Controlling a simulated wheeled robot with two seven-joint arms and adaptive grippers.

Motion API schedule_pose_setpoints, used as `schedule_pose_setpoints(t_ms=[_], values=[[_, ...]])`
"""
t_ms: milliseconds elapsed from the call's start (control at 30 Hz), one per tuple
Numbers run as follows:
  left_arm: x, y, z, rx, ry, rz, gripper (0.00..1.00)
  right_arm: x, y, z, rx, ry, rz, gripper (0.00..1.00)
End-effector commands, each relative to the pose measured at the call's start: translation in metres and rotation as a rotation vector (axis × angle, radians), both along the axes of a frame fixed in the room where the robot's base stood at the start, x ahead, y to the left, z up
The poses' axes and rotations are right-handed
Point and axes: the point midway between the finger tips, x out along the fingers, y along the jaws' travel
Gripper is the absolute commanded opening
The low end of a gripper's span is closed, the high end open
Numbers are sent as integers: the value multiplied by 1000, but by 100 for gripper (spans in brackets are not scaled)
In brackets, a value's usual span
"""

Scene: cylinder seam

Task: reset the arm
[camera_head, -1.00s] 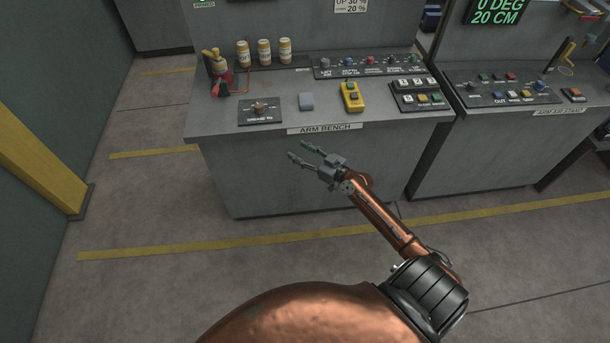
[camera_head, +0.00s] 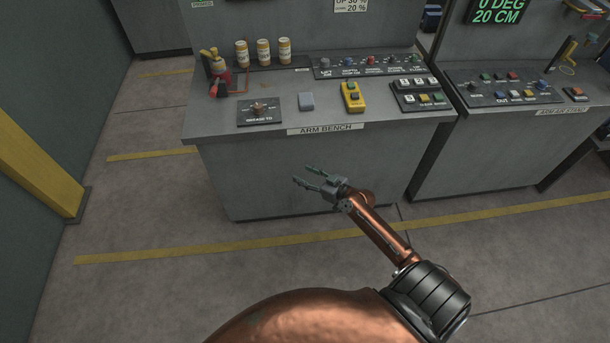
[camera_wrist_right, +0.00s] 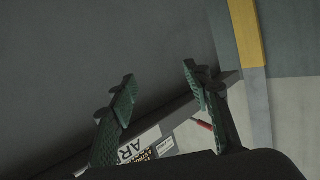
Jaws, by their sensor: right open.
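My right gripper (camera_head: 303,174) is in front of the arm bench (camera_head: 300,185), below its top edge in the head view. Its two green-grey fingers are apart with nothing between them. In the right wrist view the fingers (camera_wrist_right: 158,88) also stand apart, with the grey bench front behind them. The copper forearm runs down to the right from the gripper. My left gripper is not in view.
The bench top carries a release knob panel (camera_head: 259,111), a yellow control box (camera_head: 353,97), a grey block (camera_head: 306,102), a red-handled device (camera_head: 217,75) and several capped jars (camera_head: 263,52). Another console (camera_head: 505,95) stands to the right. The floor in front is clear, with yellow lines.

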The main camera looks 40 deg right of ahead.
Motion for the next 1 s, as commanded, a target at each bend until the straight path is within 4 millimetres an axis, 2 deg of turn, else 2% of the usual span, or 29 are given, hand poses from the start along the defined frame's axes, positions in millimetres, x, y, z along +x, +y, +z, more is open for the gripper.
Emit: schedule_pose_setpoints(t_ms=[333,400,467,567,667,800,867,1000], values=[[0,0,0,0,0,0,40,0,0,0,0,1,-1,45],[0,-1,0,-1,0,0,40,-2,-2,-8,0,11,-6,45],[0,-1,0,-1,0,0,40,-7,-5,-23,-1,36,-19,45],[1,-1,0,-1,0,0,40,-24,-14,-67,-5,108,-55,45],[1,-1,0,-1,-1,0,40,-54,-22,-130,-14,214,-101,45],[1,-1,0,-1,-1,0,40,-109,-28,-217,-38,369,-155,45],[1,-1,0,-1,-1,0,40,-137,-27,-252,-49,437,-172,45],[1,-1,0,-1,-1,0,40,-207,-17,-326,-81,592,-198,45]])
